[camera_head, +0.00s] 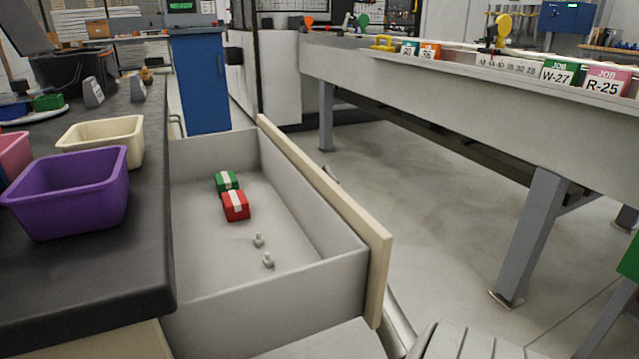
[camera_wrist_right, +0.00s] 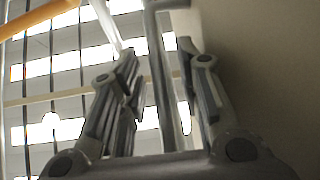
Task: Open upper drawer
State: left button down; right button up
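The upper drawer (camera_head: 200,245) is pulled well out of the dark-topped workbench, with its inside in full view. Its cream front panel (camera_head: 378,265) faces right. A green box (camera_head: 227,180), a red box (camera_head: 235,206) and two small metal pieces lie on its floor. In the right wrist view, my right gripper (camera_wrist_right: 159,50) has its two fingers apart, with a metal bar (camera_wrist_right: 164,85), seemingly the drawer handle, running between them. A gap shows beside the bar on its left. In the head view the drawer front hides these fingers. My left gripper is out of view.
Purple (camera_head: 75,195) and cream (camera_head: 110,140) bins stand on the bench top (camera_head: 140,255) at the left. A long grey table (camera_head: 440,110) on legs stands at the right. Bare floor (camera_head: 430,210) lies between it and the drawer. A blue cabinet (camera_head: 200,80) stands behind.

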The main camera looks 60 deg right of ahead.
jog(key=v, duration=1.2)
dwell(0.3)
